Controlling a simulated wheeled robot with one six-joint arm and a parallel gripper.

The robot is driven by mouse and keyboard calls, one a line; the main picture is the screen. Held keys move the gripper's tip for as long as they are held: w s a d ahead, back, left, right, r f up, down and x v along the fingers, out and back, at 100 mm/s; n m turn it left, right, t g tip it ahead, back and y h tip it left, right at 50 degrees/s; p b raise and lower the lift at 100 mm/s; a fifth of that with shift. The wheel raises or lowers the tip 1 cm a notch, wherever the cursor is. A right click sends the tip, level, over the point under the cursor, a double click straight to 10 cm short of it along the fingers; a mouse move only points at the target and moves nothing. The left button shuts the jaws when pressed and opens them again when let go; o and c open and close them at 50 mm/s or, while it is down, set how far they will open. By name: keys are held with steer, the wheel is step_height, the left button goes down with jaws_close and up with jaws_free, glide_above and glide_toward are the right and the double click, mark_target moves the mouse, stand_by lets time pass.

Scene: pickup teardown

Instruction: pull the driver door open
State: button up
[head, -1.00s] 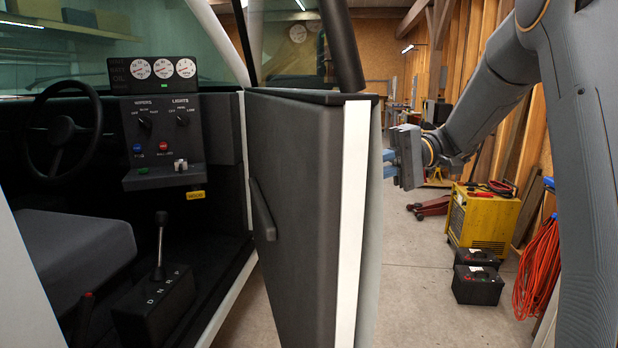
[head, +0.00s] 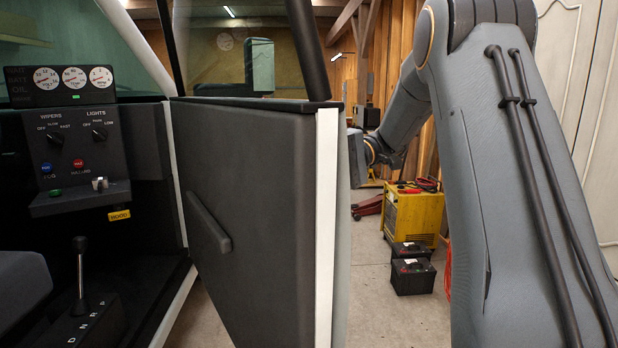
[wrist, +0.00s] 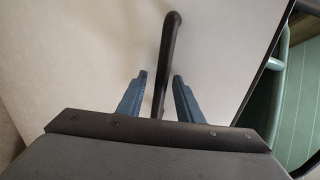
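The driver door (head: 250,200) stands swung out from the cab, its dark inner panel and pale edge facing the head camera. My gripper (wrist: 160,76) is on the outer side of the door. In the wrist view its two blue fingers stand apart on either side of a dark bar-like door handle (wrist: 170,42), with gaps showing on both sides. The handle stands against the pale outer door skin (wrist: 80,60). In the head view only the gripper's body shows beyond the door edge; the fingers and outer handle are hidden behind the door.
The cab's dashboard (head: 75,150) and shift lever (head: 80,280) are at left. Beyond the door, two black batteries (head: 412,278) sit on the floor before a yellow machine (head: 412,215). Bare floor lies between the door and the batteries. A pale panelled wall stands at far right.

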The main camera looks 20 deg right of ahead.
steer(key=shift+r, duration=0.1)
steer(key=p+v, duration=0.7)
steer(key=p, duration=0.7)
steer(key=shift+d, duration=0.3)
steer(key=shift+w+p, duration=0.1)
steer(key=shift+p, duration=0.2)
steer(key=shift+c, duration=0.5)
